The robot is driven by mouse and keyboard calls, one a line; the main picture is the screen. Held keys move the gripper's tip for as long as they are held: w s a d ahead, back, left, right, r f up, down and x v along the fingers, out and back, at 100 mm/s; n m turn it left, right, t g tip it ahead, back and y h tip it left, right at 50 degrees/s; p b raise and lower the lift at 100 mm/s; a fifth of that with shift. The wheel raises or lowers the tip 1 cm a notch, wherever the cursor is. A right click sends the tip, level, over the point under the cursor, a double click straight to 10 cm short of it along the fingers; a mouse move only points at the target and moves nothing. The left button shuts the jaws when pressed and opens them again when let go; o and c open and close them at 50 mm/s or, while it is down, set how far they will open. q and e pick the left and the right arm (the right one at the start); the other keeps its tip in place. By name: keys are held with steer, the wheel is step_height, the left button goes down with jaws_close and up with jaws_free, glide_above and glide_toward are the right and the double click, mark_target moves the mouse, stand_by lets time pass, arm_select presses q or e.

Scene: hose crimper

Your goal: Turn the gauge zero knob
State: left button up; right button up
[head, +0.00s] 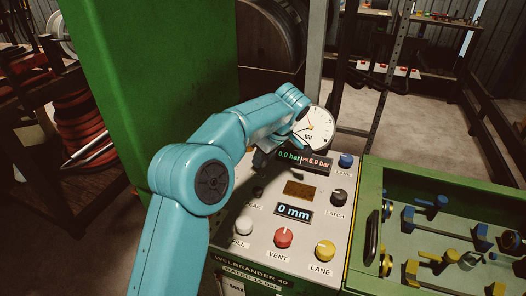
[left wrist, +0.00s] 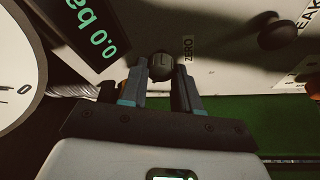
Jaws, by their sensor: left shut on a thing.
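The gauge zero knob (left wrist: 161,66) is a small dark knob beside the "ZERO" label (left wrist: 188,48) in the left wrist view. My left gripper (left wrist: 160,78) is shut on it, with one finger on each side. In the head view my left arm hides the knob, and my left gripper (head: 262,158) shows only in part at the panel's upper left. The round white gauge (head: 320,124) marked "bar" stands behind the wrist. The display (head: 303,160) reads 0.0 bar and 6.0 bar. My right gripper is not in view.
The sloped panel holds a LATCH knob (head: 338,197), a red VENT button (head: 283,238), a yellow LANE button (head: 325,250) and a blue button (head: 345,160). A green tray (head: 371,185) with fittings stands at right. A green cabinet wall (head: 150,70) rises at left.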

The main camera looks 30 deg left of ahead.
arm_select(q)
steer(key=shift+a+n+g+p, duration=0.1)
steer(key=shift+n+g+p, duration=0.3)
steer(key=shift+n+p, duration=0.5)
steer(key=shift+n, duration=0.4)
steer(key=o, duration=0.8)
steer(key=shift+c, duration=0.2)
steer(key=p+v, duration=0.5)
steer(key=v, duration=1.1)
steer(key=shift+w, duration=0.15)
steer(key=shift+r, duration=0.15)
